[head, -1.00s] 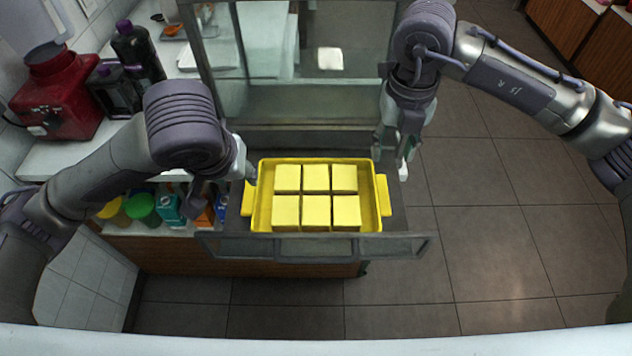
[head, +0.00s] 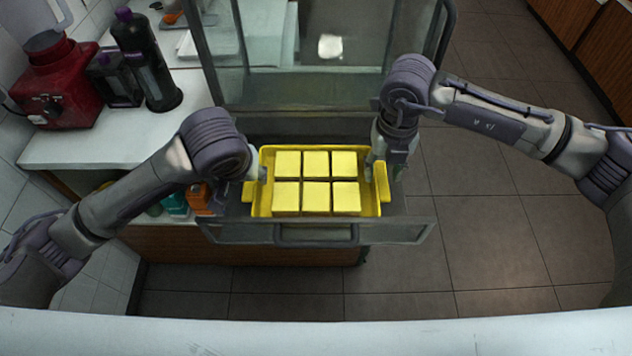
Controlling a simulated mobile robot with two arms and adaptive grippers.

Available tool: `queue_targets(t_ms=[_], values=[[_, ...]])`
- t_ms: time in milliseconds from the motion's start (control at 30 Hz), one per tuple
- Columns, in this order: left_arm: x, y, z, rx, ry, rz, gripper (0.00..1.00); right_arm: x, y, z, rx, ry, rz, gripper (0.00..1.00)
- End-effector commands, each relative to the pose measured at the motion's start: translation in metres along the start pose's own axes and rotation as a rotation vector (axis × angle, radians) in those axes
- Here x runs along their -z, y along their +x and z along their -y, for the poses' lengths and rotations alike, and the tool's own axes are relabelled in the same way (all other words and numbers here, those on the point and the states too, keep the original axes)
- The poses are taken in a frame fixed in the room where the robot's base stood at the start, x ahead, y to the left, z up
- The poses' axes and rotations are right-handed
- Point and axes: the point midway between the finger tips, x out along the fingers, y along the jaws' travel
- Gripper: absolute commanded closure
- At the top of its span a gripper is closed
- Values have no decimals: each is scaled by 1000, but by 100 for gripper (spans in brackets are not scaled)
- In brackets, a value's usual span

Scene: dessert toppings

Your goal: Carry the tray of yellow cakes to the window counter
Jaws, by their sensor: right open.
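The yellow tray (head: 262,206) sits in an open glass-fronted drawer or shelf in the middle of the head view. Several square yellow cakes (head: 316,196) lie in it in two rows. My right gripper (head: 381,177) is at the tray's right handle, open, with its fingers beside or around the handle. My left gripper (head: 255,176) is at the tray's left handle, which it partly hides. Its fingers are mostly hidden by the wrist, and I cannot tell whether they are apart. I cannot make out which surface is the window counter.
The glass cabinet (head: 290,90) rises behind the tray. A drawer front (head: 375,232) stands before it. A white counter (head: 75,150) at left holds a red machine (head: 55,85) and dark bottles (head: 145,65). Tiled floor (head: 490,235) at right is clear.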

Motion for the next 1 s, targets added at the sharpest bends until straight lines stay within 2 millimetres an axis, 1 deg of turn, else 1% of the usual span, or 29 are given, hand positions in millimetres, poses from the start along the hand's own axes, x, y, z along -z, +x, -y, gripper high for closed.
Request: queue_targets(t_ms=[33, 100, 233, 400, 633, 667, 900, 933, 1000], values=[[-1, 9, 1, 3, -1, 2, 54, 1, 9, 0, -1, 0, -2, 54], [-1, 19, 0, 2, 0, 3, 54, 0, 19, 0, 1, 0, -2, 54], [0, 31, 0, 1, 0, 0, 54, 0, 31, 0, 0, 0, -1, 54], [0, 38, 0, 1, 1, 0, 54, 0, 38, 0, -1, -1, 1, 54], [0, 38, 0, 0, 1, 0, 54, 0, 38, 0, -1, -1, 1, 54], [0, 38, 0, 0, 1, 0, 56, 0, 38, 0, -1, -1, 1, 56], [0, 38, 0, 0, 1, -1, 96, 0, 37, 0, 0, -1, 1, 96], [0, 38, 0, 0, 1, 0, 100, 0, 37, 0, 0, -1, 1, 100], [0, 38, 0, 0, 1, -1, 100, 0, 37, 0, 0, -1, 1, 100]])
